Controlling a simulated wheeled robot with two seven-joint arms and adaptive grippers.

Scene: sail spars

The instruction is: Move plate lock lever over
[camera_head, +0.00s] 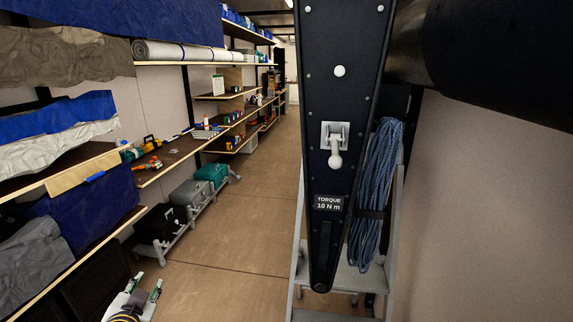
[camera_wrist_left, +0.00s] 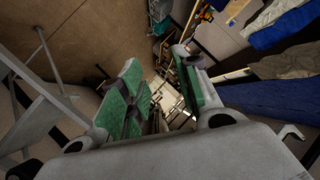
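A tall black tapered plate (camera_head: 343,90) stands in the centre right of the head view. On it a light grey lock lever (camera_head: 335,156) hangs downward from a square metal bracket, with its rounded knob at the bottom. A label below it reads "TORQUE 10 N m". My left gripper (camera_head: 147,281) is at the lower left of the head view, low and well apart from the lever. In the left wrist view its green-padded fingers (camera_wrist_left: 157,64) are spread with nothing held between them. The lever cannot be made out in the wrist view. My right gripper is not in view.
A coil of blue rope (camera_head: 376,200) hangs just right of the plate. A grey ladder-like frame (camera_head: 299,250) stands behind it. Shelves with sailcloth, tools and boxes line the left wall; cases, including a teal one (camera_head: 212,173), sit below. The aisle floor (camera_head: 240,230) is clear.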

